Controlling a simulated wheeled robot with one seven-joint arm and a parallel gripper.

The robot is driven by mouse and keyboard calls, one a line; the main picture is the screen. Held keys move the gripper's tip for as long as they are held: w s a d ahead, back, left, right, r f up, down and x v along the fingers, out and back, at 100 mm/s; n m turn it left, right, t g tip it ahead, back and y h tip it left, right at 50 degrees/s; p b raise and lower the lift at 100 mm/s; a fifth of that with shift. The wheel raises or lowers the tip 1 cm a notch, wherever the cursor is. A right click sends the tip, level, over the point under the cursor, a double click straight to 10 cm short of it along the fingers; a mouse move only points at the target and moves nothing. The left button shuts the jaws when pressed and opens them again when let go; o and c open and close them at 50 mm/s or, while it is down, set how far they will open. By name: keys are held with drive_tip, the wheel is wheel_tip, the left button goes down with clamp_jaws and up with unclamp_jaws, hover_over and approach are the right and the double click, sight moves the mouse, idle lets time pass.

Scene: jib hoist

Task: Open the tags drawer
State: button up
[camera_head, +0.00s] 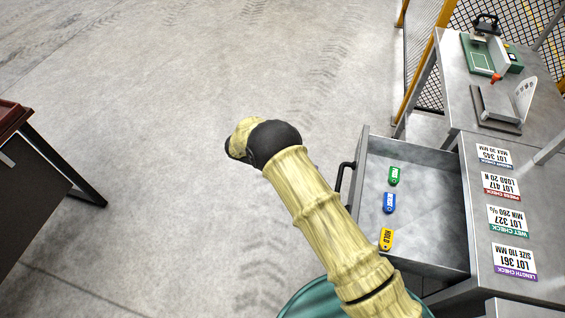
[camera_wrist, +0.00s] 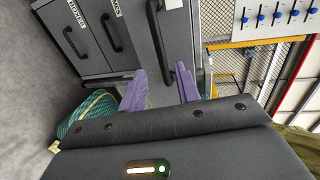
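The tags drawer (camera_head: 440,160) stands pulled out from the workbench in the head view. A green tag (camera_head: 394,176), a blue tag (camera_head: 389,202) and a yellow tag (camera_head: 386,239) lie inside it. Its black handle (camera_head: 344,178) shows on its front, partly behind my arm. In the wrist view my gripper (camera_wrist: 160,75) has its two purple fingers spread apart. A black bar handle (camera_wrist: 155,20) on a dark drawer front is just beyond the fingertips. I cannot tell whether any finger touches it. The head view does not show my gripper.
Labelled cards (camera_head: 513,260) lie on the bench top, with a green-based device (camera_head: 485,55) and a grey scale-like device (camera_head: 497,106) farther back. More dark drawers (camera_wrist: 85,35) show in the wrist view. A dark table (camera_head: 35,165) stands at left. The floor between is clear.

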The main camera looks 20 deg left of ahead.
drive_tip(key=v, duration=0.7)
drive_tip(key=shift+b, duration=0.35)
drive_tip(key=shift+w, duration=0.1)
drive_tip(key=shift+r, duration=0.1)
drive_tip(key=shift+s, duration=0.25)
